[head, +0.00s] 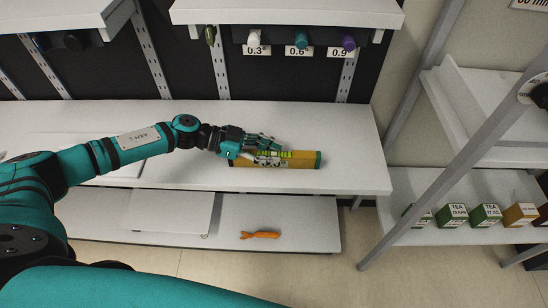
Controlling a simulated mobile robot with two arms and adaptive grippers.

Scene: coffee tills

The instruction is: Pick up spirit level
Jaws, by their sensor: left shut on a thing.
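The spirit level (305,159) is a mustard-yellow bar with green ends, dark marks on its front face and a bright yellow-green patch near its middle. It lies lengthwise, left to right, at the white upper shelf's (345,145) right part. My left gripper (273,148) reaches in from the left and is shut on the spirit level near its middle. The fingers hide part of its top. I cannot tell whether it still touches the shelf. My right gripper is not in view.
An orange tool (260,235) lies on the lower shelf (310,225). Tea boxes (485,215) stand on the right rack, behind a slanted grey post (450,135). An overhead shelf (290,14) carries hanging coloured items above labels. The shelf right of the spirit level is clear.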

